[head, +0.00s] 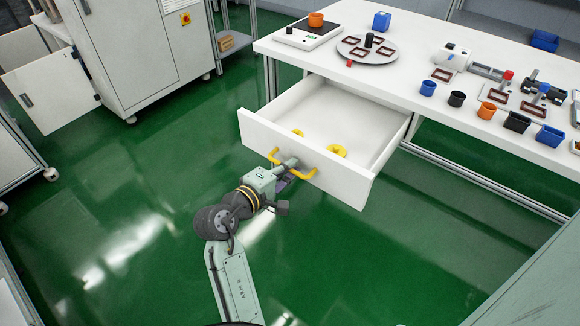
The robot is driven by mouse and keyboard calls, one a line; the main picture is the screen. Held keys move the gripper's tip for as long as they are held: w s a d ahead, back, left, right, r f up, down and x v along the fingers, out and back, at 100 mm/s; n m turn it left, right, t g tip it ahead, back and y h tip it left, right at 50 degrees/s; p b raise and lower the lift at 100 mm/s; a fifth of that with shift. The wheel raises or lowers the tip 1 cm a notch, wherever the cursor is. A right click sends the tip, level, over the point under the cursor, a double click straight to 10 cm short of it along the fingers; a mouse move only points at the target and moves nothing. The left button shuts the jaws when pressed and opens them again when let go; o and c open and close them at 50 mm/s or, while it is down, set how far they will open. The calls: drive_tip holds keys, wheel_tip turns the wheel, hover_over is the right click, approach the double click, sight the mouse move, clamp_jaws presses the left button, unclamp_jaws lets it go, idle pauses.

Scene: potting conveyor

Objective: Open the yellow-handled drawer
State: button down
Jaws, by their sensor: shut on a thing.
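The white drawer (345,178) under the white table stands pulled well out, with its inside in view. Its yellow handle (308,175) is on the front panel, facing me. My gripper (291,165) is at the handle and shut on its middle part; the fingertips are partly hidden by the gripper body.
The white table (430,42) carries a scale (306,37), a round grey plate (365,53) and several small cups and fixtures. A white cabinet (140,50) stands at the upper left with an open door (50,95). The green floor around the drawer is clear.

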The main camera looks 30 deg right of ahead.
drive_tip(key=c, duration=1.7)
unclamp_jaws()
drive_tip(key=v, duration=1.2)
